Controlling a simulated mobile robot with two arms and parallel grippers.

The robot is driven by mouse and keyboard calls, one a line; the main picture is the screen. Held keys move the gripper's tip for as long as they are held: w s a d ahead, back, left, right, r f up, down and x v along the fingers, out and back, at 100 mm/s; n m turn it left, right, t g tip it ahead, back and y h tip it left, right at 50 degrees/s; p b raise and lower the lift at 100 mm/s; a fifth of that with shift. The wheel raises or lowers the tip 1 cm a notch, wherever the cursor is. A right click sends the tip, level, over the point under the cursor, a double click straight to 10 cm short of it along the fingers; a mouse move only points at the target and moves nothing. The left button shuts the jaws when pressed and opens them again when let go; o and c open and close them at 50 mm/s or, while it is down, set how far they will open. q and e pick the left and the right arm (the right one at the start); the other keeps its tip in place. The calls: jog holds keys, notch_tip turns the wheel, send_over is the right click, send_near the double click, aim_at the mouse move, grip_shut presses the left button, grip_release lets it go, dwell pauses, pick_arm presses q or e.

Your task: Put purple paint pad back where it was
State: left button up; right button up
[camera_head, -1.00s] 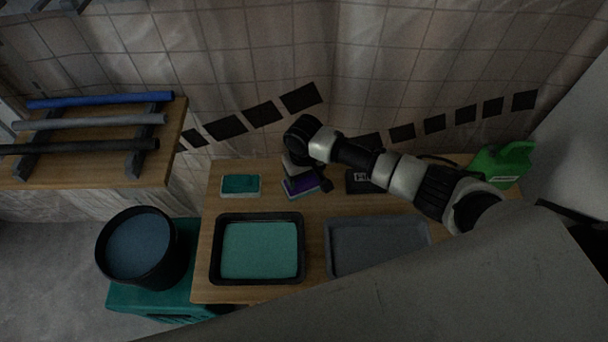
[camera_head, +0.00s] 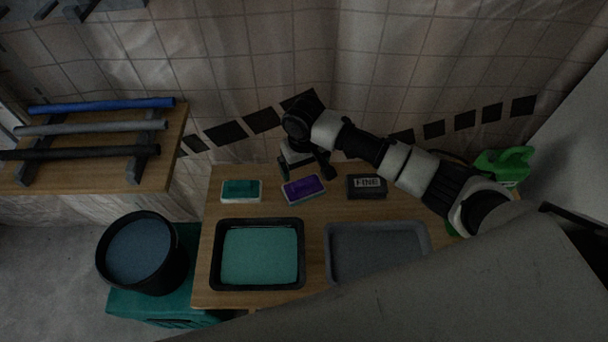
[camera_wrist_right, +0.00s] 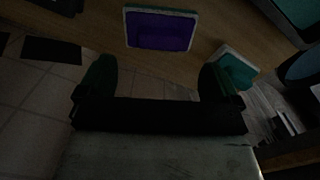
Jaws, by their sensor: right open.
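The purple paint pad (camera_head: 303,188) lies flat on the wooden table (camera_head: 316,212), between a teal pad on its left and a black block on its right. My right gripper (camera_head: 306,173) is open and empty, behind and above the purple pad, apart from it. In the right wrist view the purple pad (camera_wrist_right: 160,30) shows beyond the two spread fingers of the gripper (camera_wrist_right: 158,78), with nothing between them. My left gripper is not in view.
A teal pad (camera_head: 241,190) and a black block marked FINE (camera_head: 366,187) flank the purple pad. In front are a black tray of teal paint (camera_head: 259,253) and an empty grey tray (camera_head: 378,247). A green jug (camera_head: 503,165) stands at right; a bucket (camera_head: 143,251) stands left.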

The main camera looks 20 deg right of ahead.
aim_at(304, 182)
jog(key=shift+r, duration=2.3)
